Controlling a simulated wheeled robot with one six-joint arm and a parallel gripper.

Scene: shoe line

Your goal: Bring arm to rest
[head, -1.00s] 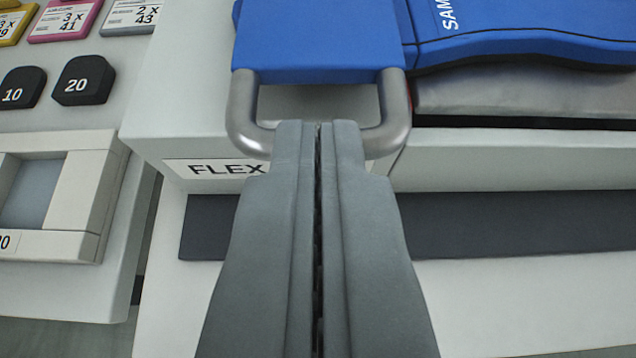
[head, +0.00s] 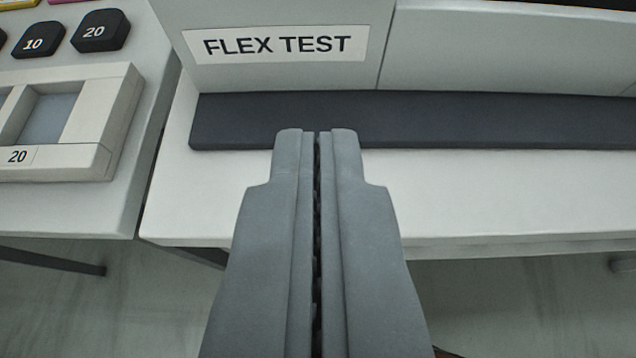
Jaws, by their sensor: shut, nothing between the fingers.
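My gripper (head: 317,133) is shut and empty. It is in the lower middle of the head view, pointing up the picture, with its tips over a dark grey strip (head: 480,120) on a white bench (head: 520,195). A light grey machine body with a "FLEX TEST" label (head: 277,45) stands just beyond the strip. The fingers do not seem to hold anything. I cannot tell the exact height of the fingertips above the strip.
At the left, a second table holds black blocks marked 10 (head: 38,40) and 20 (head: 101,30), and a light tray (head: 60,158) with a "20" label. A narrow gap separates the two tables. Grey floor (head: 520,300) shows below the bench edge.

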